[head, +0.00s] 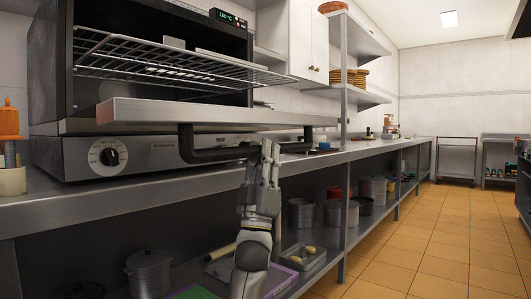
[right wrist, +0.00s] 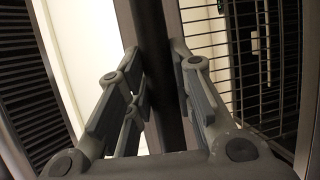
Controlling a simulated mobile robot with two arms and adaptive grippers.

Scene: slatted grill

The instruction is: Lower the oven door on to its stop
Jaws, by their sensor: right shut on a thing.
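The oven door (head: 200,113) is swung down and looks close to level, its pale edge jutting out in front of the open oven (head: 45,80). I cannot see its stop or tell whether the door touches it. The dark bar handle (head: 215,155) hangs below the door's edge. My right gripper (head: 266,152) comes up from below and is shut on the handle, right of its middle. In the right wrist view the dark handle bar (right wrist: 155,70) runs between the two fingers. My left gripper is not in view.
A wire rack (head: 170,60) sticks out of the oven above the door. The oven's front panel with a dial (head: 109,157) is just under the door, over the steel counter (head: 80,205). Pots (head: 302,213) stand on the shelf below. Open tiled floor (head: 420,240) lies to the right.

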